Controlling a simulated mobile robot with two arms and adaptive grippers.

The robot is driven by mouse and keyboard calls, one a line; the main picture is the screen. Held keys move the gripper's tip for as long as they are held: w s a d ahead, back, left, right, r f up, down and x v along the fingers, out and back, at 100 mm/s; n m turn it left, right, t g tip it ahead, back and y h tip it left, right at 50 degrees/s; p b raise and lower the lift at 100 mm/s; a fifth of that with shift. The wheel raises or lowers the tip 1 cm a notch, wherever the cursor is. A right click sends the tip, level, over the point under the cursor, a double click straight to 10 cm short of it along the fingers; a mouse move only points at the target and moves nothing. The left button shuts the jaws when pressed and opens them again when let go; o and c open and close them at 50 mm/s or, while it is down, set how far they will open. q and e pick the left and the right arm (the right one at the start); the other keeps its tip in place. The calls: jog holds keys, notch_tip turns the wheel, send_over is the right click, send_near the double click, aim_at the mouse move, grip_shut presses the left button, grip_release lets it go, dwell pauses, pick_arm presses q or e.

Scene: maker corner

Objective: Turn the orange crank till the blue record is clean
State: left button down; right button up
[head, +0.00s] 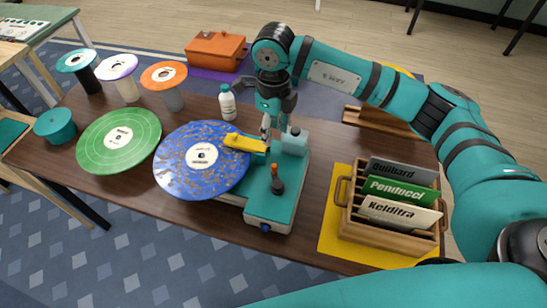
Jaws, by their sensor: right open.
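The blue record (180,176) lies flat on the left side of the cleaning machine (271,211), with brownish smudges over much of its face. A yellow arm (243,143) reaches over its right edge. The crank, a dark upright handle with an orange top (274,170), stands on the teal top of the machine. My right gripper (275,126) points down, open, above the back of the machine. It is behind the crank in the picture and apart from it, holding nothing that I can see. My left gripper is not in view.
A white bottle (227,104) stands behind the blue record. A wooden crate (378,232) with name cards stands at the right. An orange toolbox (215,51) is at the back.

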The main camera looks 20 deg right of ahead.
aim_at(274, 165)
notch_tip(274, 165, down, 11)
jog(key=p, duration=0.3)
jog(key=shift+d, duration=0.15)
notch_tip(274, 165, down, 4)
jog(key=shift+r+p, duration=0.25)
jog(key=shift+p, duration=0.05)
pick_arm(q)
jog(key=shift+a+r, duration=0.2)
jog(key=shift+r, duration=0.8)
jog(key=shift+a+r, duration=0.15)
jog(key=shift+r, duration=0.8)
pick_arm(e)
jog(key=shift+f, duration=0.5)
grip_shut()
